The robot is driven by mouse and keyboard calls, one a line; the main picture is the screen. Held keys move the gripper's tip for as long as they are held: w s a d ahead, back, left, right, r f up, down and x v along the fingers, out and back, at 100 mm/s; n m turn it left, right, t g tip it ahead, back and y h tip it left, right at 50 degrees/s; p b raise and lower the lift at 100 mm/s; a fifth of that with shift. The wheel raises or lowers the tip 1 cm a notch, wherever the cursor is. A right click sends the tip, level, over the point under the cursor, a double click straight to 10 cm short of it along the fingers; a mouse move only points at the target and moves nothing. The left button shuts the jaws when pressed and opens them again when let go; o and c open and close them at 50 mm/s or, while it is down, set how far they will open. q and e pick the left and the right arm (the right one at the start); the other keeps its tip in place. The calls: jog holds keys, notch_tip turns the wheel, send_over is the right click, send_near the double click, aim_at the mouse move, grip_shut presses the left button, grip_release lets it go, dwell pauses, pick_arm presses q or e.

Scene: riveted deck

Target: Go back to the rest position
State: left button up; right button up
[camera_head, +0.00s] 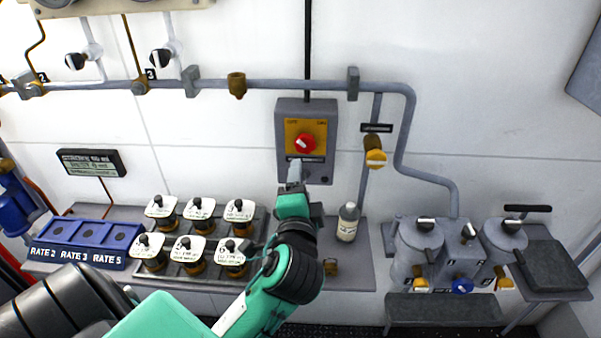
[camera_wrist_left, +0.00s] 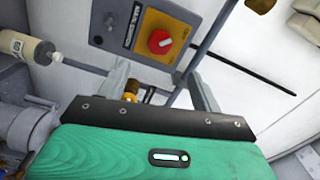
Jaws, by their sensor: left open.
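My left gripper (camera_head: 296,172) reaches up to the lower part of a grey wall box (camera_head: 318,168) with a yellow panel (camera_head: 290,130) and a red knob (camera_head: 305,143). In the left wrist view its two fingers (camera_wrist_left: 160,88) stand apart with nothing held between them. The red knob (camera_wrist_left: 160,42) shows beyond the fingers, apart from them. In the head view I cannot tell whether a fingertip touches the box. My right gripper is not in view.
A white bottle (camera_head: 348,222) stands on the shelf right of my left arm. Several labelled jars (camera_head: 200,213) and a blue rate tray (camera_head: 85,232) are to the left. Grey canisters (camera_head: 418,245) stand at right. A pipe (camera_head: 280,87) crosses the wall above.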

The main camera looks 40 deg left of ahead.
pick_arm(q)
jog(key=shift+s, duration=0.1)
dwell(0.6)
jog(key=s+d+f+n+g+h, duration=0.1)
jog(key=s+f+n+g+h, duration=0.15)
jog(key=f, duration=0.65)
jog(key=s+d+f+n+g+h, duration=0.1)
jog(key=s+f+g+h, duration=0.25)
jog(key=f, duration=0.55)
jog(key=s+d+f+n+g+h, duration=0.4)
jog(key=s+f+g, duration=0.2)
jog(key=s+f, duration=0.65)
notch_tip(320, 180, down, 30)
jog(key=s+g, duration=0.1)
jog(key=s, duration=0.1)
jog(key=s+a+f+g, duration=0.1)
jog(key=s+a+f, duration=0.2)
jog(key=s+f, duration=1.5)
jog(key=shift+s+f+m, duration=0.15)
jog(key=shift+f+m, duration=0.15)
jog(key=shift+m, duration=0.05)
